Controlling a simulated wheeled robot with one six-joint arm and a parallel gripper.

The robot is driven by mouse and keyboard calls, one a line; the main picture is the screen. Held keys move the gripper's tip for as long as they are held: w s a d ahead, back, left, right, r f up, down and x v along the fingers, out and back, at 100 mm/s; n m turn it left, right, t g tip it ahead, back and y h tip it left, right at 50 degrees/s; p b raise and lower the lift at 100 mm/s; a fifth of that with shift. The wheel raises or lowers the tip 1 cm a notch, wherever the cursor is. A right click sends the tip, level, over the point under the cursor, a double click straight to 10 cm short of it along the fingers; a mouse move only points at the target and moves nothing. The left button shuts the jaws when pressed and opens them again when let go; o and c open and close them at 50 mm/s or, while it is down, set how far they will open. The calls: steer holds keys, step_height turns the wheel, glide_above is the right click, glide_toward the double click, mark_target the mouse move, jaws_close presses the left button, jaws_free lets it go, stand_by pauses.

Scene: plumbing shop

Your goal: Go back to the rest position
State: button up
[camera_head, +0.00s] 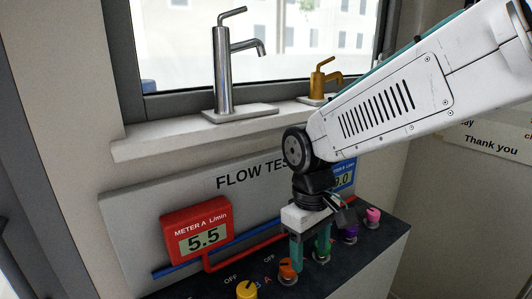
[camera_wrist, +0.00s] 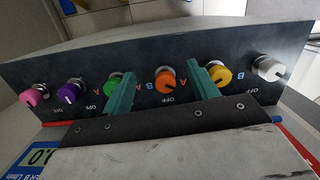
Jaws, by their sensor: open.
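My gripper (camera_head: 309,252) points down over the dark knob panel (camera_head: 384,232), its teal fingers spread. In the wrist view, my gripper (camera_wrist: 172,74) shows the orange knob (camera_wrist: 165,80) between its fingertips, with room on both sides. The green knob (camera_wrist: 113,86) is just left of one finger and the yellow knob (camera_wrist: 219,75) just right of the other. In the head view, the orange knob (camera_head: 287,267) is at the left finger and the green knob (camera_head: 325,247) is partly hidden by the right one. I cannot tell the fingertips' height above the panel.
Purple (camera_head: 350,231) and pink (camera_head: 373,214) knobs stand to the right; a white knob (camera_wrist: 269,68) shows in the wrist view. The red meter A (camera_head: 197,234) reads 5.5. My arm partly hides the blue meter B (camera_head: 343,177). Silver (camera_head: 222,75) and brass (camera_head: 318,80) faucets stand on the sill.

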steer(key=s+d+r+m+t, duration=0.1)
steer(key=s+d+r+m, duration=0.2)
steer(key=s+d, duration=0.4)
steer(key=s+d+r+m+t, duration=0.1)
steer(key=s+d+r+m, duration=0.2)
steer(key=s+d+m, duration=0.2)
steer(key=s+d, duration=0.3)
steer(key=d, duration=0.2)
steer(key=shift+d+y, duration=0.15)
steer(key=shift+y, duration=0.15)
